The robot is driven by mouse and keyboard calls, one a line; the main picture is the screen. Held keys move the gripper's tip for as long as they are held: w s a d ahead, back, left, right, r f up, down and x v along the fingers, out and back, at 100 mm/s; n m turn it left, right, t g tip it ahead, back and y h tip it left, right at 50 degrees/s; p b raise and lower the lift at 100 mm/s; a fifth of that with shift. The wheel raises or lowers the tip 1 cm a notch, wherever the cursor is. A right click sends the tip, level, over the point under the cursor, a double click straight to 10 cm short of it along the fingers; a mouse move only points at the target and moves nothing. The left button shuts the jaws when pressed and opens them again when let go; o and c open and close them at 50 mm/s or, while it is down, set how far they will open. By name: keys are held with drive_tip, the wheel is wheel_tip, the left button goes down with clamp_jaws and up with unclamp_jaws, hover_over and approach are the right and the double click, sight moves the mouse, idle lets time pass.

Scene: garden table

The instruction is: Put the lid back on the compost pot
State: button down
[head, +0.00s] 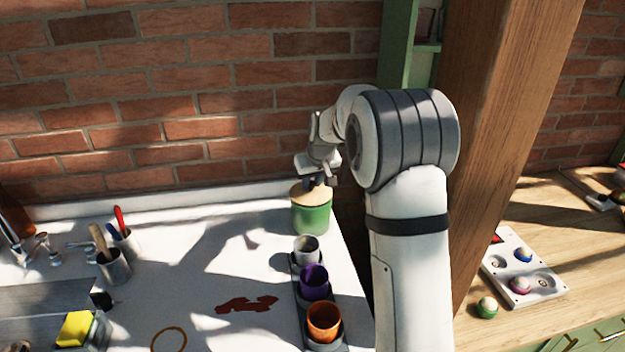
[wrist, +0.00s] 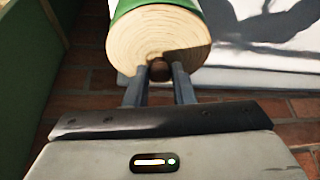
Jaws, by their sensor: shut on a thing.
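The compost pot (head: 311,217) is green and stands upright near the back right corner of the white table. Its round wooden lid (head: 308,193) sits on top of the pot, and no clear gap shows between them. In the wrist view the lid (wrist: 150,38) shows pale wood grain, with the green pot (wrist: 128,6) behind it. My gripper (wrist: 160,72) is shut on the lid's small dark knob (wrist: 159,70). In the head view my gripper (head: 319,181) is just above the lid, partly hidden by my arm.
A dark tray with a grey cup (head: 306,248), a purple cup (head: 314,281) and an orange cup (head: 324,321) stands in front of the pot. Metal cups with tools (head: 115,264) stand at left. A brick wall (head: 180,100) is behind. A wooden post (head: 510,120) rises at right.

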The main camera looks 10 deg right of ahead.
drive_tip(key=shift+s, duration=0.1)
drive_tip(key=shift+f+b, duration=0.5)
drive_tip(key=c, duration=1.2)
unclamp_jaws()
drive_tip(key=shift+r, duration=0.1)
drive_tip(key=shift+c, duration=0.2)
drive_tip(key=shift+r+p, duration=0.6)
drive_tip(key=shift+p, duration=0.05)
drive_tip(key=a+b+v, duration=0.1)
drive_tip(key=b+v, duration=0.1)
drive_tip(key=v, duration=1)
drive_tip(key=s+f, duration=0.2)
drive_tip(key=s, duration=0.9)
drive_tip(key=s+f+m+g, duration=0.1)
drive_tip(key=s+f, duration=0.2)
drive_tip(key=s, duration=0.9)
drive_tip(key=s+f+m+h, duration=0.1)
drive_tip(key=s+f, duration=0.2)
drive_tip(key=s, duration=0.8)
drive_tip(key=shift+s+f+g, duration=0.15)
drive_tip(key=shift+f+g, duration=0.1)
drive_tip(key=shift+g, duration=0.15)
